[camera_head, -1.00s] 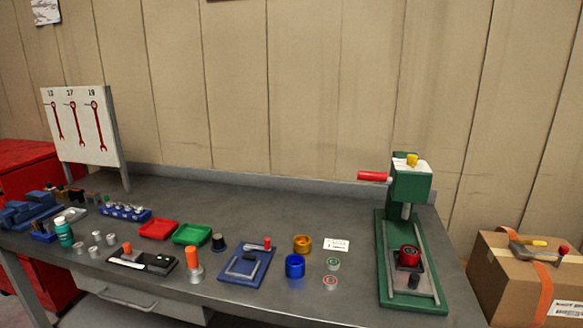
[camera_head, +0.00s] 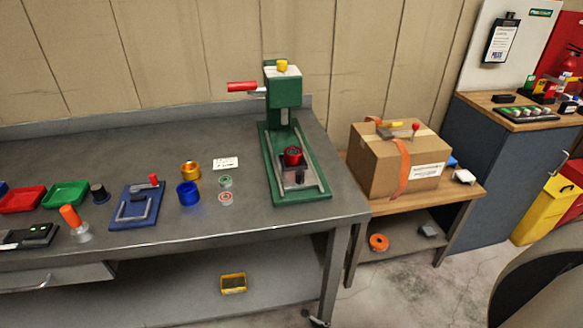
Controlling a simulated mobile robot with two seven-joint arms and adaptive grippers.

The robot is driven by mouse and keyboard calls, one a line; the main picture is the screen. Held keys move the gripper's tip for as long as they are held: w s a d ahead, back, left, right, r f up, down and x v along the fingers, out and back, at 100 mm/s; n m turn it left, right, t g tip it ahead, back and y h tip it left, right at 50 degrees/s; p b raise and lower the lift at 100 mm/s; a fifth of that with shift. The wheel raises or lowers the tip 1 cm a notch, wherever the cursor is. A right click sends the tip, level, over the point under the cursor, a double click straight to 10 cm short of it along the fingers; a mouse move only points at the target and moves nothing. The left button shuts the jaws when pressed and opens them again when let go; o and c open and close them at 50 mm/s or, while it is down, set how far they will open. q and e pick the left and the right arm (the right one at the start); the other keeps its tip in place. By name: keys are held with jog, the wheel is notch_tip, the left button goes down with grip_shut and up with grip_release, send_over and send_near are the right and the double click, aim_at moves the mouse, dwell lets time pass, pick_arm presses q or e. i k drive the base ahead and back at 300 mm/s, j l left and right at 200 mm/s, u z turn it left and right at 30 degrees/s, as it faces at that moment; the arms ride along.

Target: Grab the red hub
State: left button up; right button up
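The red hub (camera_head: 293,155) is a small red cylinder with a dark centre. It sits on the bed of the green press (camera_head: 283,133), below the press's ram, at the right part of the grey bench. A dark peg (camera_head: 299,177) stands just in front of it. Neither of my grippers shows in the head view.
On the bench (camera_head: 150,235) left of the press are a gold ring (camera_head: 191,170), a blue ring (camera_head: 187,193), two small bearings and a blue fixture (camera_head: 136,206). A wooden table with a cardboard box (camera_head: 395,160) stands to the right.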

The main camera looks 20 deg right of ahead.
aim_at(289, 160)
jog(key=i+j+z, duration=0.2)
jog(key=j, duration=0.25)
jog(key=j+z, duration=0.2)
jog(key=j, duration=0.2)
jog(key=i+j+z, duration=0.2)
jog(key=j, duration=0.3)
jog(key=k, duration=0.05)
